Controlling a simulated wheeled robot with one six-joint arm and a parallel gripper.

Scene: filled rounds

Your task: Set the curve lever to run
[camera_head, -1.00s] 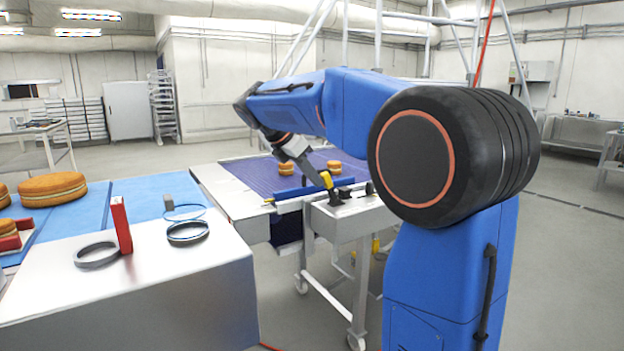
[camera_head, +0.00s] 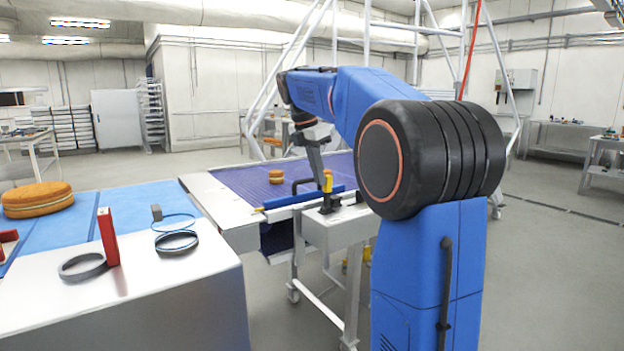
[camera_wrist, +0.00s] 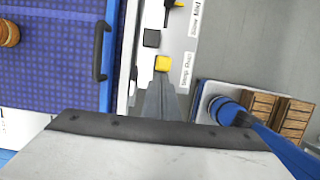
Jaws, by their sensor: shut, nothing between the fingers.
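A lever with a yellow grip (camera_head: 328,182) stands on the small control box (camera_head: 340,229) beside the purple belt table. In the wrist view a yellow block (camera_wrist: 162,63) lies just beyond my fingertips, beside a white label (camera_wrist: 187,70) with small print that may read "Stop" and "Run". I cannot tell which control is the curve lever, or its setting. My gripper (camera_head: 319,168) points down by the yellow grip, shut and empty. It also shows in the wrist view (camera_wrist: 161,88). Whether it touches the yellow part is unclear.
The purple belt (camera_head: 240,182) carries a round cake (camera_head: 276,176). A black handle (camera_wrist: 101,50) stands at the belt side. A black knob (camera_wrist: 151,38) and a second label (camera_wrist: 195,18) lie farther along the panel. A steel table (camera_head: 185,290) holds rings and a red block.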

